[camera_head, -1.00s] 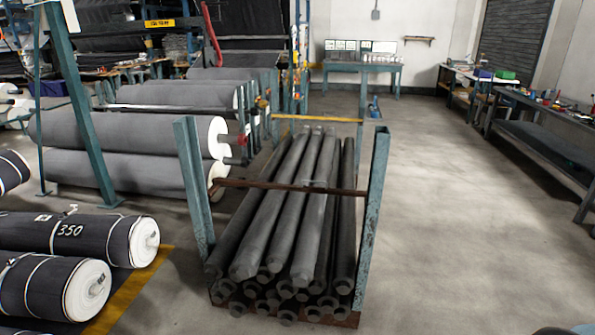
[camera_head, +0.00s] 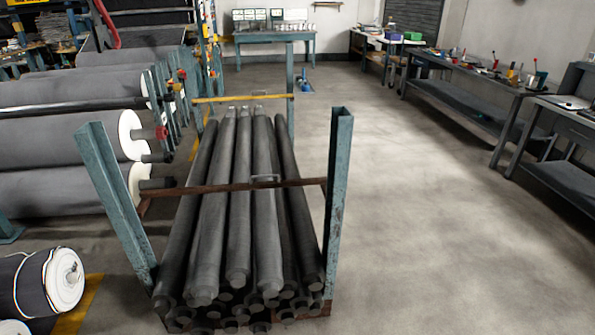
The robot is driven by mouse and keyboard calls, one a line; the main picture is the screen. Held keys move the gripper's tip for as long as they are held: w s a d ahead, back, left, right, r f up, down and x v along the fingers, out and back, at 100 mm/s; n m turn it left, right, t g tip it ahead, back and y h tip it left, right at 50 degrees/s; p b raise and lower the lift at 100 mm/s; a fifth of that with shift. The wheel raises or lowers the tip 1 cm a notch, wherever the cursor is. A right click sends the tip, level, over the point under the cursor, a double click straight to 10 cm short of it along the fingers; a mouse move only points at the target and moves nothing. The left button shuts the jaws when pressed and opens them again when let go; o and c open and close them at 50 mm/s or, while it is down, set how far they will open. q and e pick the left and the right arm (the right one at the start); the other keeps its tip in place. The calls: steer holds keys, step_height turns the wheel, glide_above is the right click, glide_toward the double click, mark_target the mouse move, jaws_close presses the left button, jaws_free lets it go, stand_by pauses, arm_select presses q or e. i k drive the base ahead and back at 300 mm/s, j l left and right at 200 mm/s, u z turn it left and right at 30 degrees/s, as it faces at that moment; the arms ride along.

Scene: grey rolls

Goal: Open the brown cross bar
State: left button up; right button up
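The brown cross bar (camera_head: 215,188) spans the front of a rack between its left teal post (camera_head: 117,205) and its right teal post (camera_head: 337,190). It lies across the top of a stack of long dark grey rolls (camera_head: 208,240). A small metal loop, perhaps a handle, (camera_head: 265,178) shows near the bar, right of its middle. The bar reaches both posts and looks closed. Neither of my grippers is in view.
A yellow bar (camera_head: 243,98) crosses the rack's far end. Workbenches (camera_head: 470,85) line the right. The floor (camera_head: 420,230) right of the rack is clear.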

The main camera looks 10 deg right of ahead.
mark_target(279, 183)
steer(key=i+j+z, duration=0.2)
steer(key=z, duration=0.2)
steer(key=i+j+z, duration=0.15)
steer(key=j+z, duration=0.25)
steer(key=i+j+z, duration=0.1)
steer(key=j+z, duration=0.65)
steer(key=j, duration=0.15)
